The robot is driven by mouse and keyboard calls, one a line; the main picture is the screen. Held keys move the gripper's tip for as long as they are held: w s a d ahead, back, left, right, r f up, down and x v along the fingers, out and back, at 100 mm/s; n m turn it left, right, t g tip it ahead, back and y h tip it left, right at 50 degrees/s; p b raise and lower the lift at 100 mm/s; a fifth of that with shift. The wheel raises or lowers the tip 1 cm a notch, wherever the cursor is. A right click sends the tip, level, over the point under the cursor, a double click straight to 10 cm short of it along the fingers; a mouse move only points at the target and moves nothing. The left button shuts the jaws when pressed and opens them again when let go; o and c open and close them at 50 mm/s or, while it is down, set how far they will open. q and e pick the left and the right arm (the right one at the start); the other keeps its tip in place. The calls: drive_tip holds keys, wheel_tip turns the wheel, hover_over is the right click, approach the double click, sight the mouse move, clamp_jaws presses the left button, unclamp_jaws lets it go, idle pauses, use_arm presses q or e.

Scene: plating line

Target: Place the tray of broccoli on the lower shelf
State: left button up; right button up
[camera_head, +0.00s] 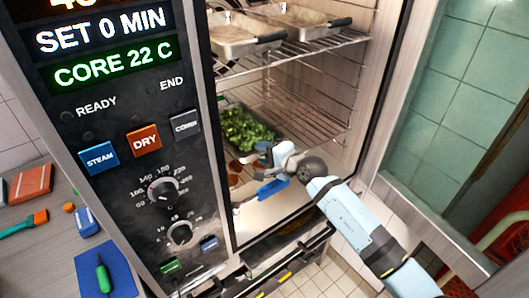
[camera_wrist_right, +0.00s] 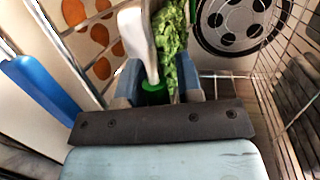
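The tray of broccoli (camera_head: 243,158) is inside the open oven, below the wire rack that bears the upper trays. Green broccoli (camera_head: 246,129) fills it. My right gripper (camera_head: 268,152) reaches in from the right at the tray's front end. In the right wrist view, the gripper's fingers (camera_wrist_right: 157,88) are closed around a green handle (camera_wrist_right: 155,94) at the tray's pale end, with broccoli (camera_wrist_right: 174,45) just beyond. Whether the tray rests on a shelf or hangs slightly above it cannot be told. My left gripper is in neither view.
Metal trays (camera_head: 237,38) with black handles sit on the upper wire rack (camera_head: 300,55). Orange round slices (camera_wrist_right: 98,34) lie close to the broccoli tray, near a blue handle (camera_head: 272,188). The oven's control panel stands left, and a round fan grille (camera_wrist_right: 240,22) is behind.

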drive_tip(key=shift+o, duration=0.6)
